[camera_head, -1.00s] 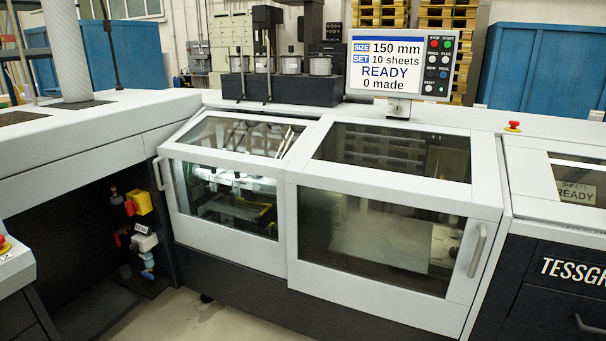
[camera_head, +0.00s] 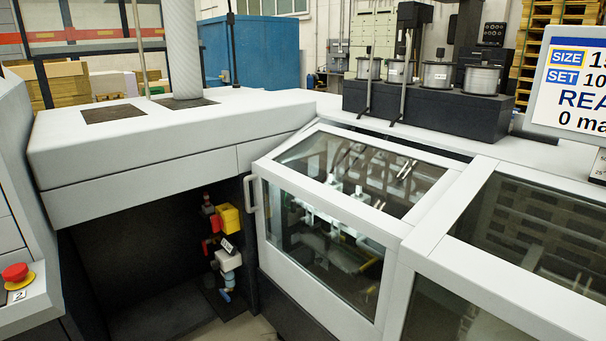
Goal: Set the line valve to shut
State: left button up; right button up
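A pipe assembly (camera_head: 228,262) with red, yellow and blue-grey parts stands in the dark recess under the white machine bench, left of the glazed machine section. It has a yellow box (camera_head: 228,219) at the top, a red part (camera_head: 207,246) on its left side, and a small white tag with lettering too small to read. Which part is the line valve's handle, and how it is set, I cannot tell at this size. Neither of my grippers is in view.
A glazed guard door (camera_head: 322,245) with a white handle (camera_head: 250,194) stands shut just right of the recess. A red stop button (camera_head: 15,272) is at the left edge. Wire spools (camera_head: 438,76) stand on top. The recess front looks open, with bare floor before it.

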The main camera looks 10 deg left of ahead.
aim_at(203, 241)
jog(key=i+j+u, duration=0.25)
jog(key=i+j, duration=0.15)
jog(key=i+j+u, duration=0.55)
jog(key=i, duration=0.35)
jog(key=i+j, duration=0.15)
jog(key=j, duration=0.15)
jog(key=i+j+z, duration=0.1)
jog(key=j, duration=0.2)
jog(key=i, duration=0.05)
